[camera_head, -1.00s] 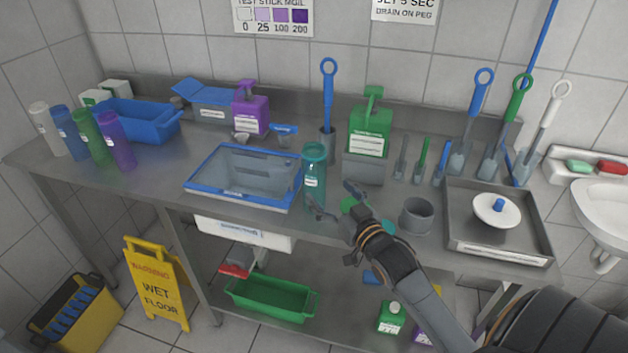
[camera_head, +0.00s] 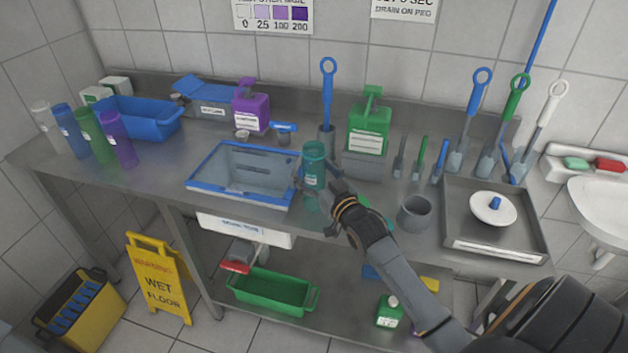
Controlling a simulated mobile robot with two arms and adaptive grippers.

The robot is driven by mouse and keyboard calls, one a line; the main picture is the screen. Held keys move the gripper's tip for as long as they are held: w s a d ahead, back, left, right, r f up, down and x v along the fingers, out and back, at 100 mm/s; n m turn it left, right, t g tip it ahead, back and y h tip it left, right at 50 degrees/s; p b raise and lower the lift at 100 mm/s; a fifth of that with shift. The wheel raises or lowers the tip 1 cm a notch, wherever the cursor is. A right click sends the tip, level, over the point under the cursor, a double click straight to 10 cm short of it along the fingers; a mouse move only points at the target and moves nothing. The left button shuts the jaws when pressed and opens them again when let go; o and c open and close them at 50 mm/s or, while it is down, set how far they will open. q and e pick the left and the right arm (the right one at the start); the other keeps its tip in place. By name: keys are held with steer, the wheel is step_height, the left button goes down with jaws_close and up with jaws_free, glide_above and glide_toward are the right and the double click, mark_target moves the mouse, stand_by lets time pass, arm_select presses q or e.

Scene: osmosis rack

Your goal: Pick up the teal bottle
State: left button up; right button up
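The teal bottle (camera_head: 314,160) stands upright on the steel counter, just right of the blue-rimmed tray. My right gripper (camera_head: 320,192) is at the bottle, with dark finger parts close against its lower body and right side. The fingers partly cover the bottle's lower part. I cannot tell whether they are open around it or pressing on it. My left gripper is not in view.
The blue-rimmed tray (camera_head: 196,187) lies close on the left. A grey cup (camera_head: 414,214) and a steel tray (camera_head: 531,246) are to the right. A green pump bottle (camera_head: 370,121) and a blue-handled brush (camera_head: 328,90) stand behind. Open counter lies further left.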

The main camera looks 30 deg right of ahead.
steer(key=c, duration=0.9)
